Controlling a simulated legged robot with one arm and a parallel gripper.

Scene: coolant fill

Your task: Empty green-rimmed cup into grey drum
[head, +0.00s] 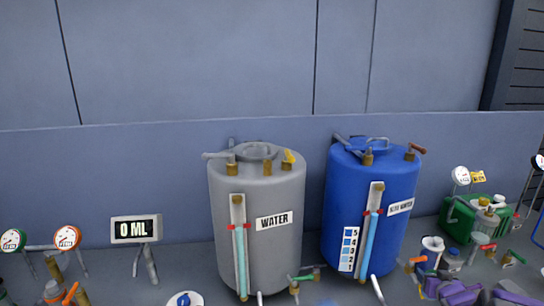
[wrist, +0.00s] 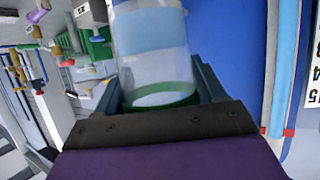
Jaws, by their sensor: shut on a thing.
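The green-rimmed cup (wrist: 150,50) is clear, with a green ring towards the lower part of the wrist view and a pale blue band in its upper part. My gripper (wrist: 165,88) is shut on it, with one dark jaw on each side. The top of the cup is cut off by the picture edge. The grey drum (head: 257,225) stands upright at the middle of the head view, with a WATER label and a sight tube on its front. I cannot make out my gripper or the held cup in the head view.
A blue drum (head: 372,215) stands right of the grey drum and fills the background behind the cup in the wrist view (wrist: 235,50). A 0 ML display (head: 136,230) stands at left. Gauges, valves and a green can (head: 460,218) crowd the sides.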

